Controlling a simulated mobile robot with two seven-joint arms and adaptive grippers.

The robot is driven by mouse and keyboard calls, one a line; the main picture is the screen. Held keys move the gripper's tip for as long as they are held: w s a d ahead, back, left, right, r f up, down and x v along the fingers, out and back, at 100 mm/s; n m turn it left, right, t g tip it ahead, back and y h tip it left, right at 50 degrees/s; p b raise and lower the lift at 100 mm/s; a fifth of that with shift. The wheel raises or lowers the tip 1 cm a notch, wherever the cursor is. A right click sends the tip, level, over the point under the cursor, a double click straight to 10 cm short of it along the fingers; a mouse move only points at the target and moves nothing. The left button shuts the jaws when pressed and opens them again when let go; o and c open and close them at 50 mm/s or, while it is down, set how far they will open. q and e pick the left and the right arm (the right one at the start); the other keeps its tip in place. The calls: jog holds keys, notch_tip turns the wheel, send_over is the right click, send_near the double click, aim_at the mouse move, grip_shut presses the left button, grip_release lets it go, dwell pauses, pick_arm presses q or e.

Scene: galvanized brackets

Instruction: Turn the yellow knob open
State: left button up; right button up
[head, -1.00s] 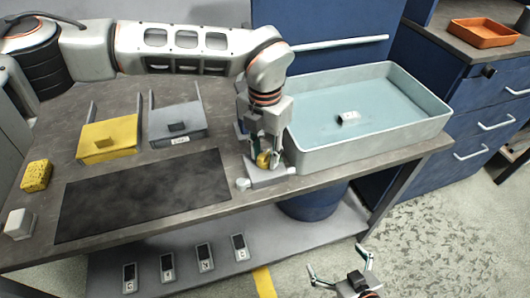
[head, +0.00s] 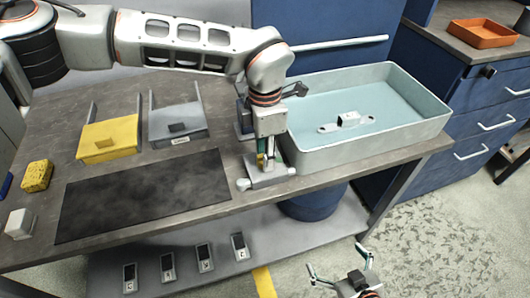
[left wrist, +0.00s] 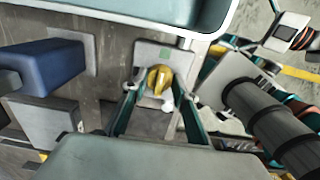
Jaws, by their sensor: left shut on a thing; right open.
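The yellow knob (head: 261,160) sits on a grey plate (head: 270,179) at the table's front edge, beside the basin. In the left wrist view the knob (left wrist: 157,79) lies between my two fingers, with a green mark (left wrist: 168,54) on the plate beyond it and a small white ball (left wrist: 167,102) on its near side. My left gripper (head: 267,157) points down and is shut on the knob, hiding part of it in the head view. My right gripper (head: 339,262) is open and empty, low in front of the table.
Yellow (head: 108,143) and grey (head: 177,127) bins, a dark mat (head: 145,195) and a yellow sponge (head: 37,176) lie left. A blue block (left wrist: 45,72) stands near the plate.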

pick_arm(q)
jog(key=shift+r, duration=0.1)
dwell(0.3)
jog(key=o, duration=1.1)
notch_tip(320, 180, up, 12)
dwell(0.3)
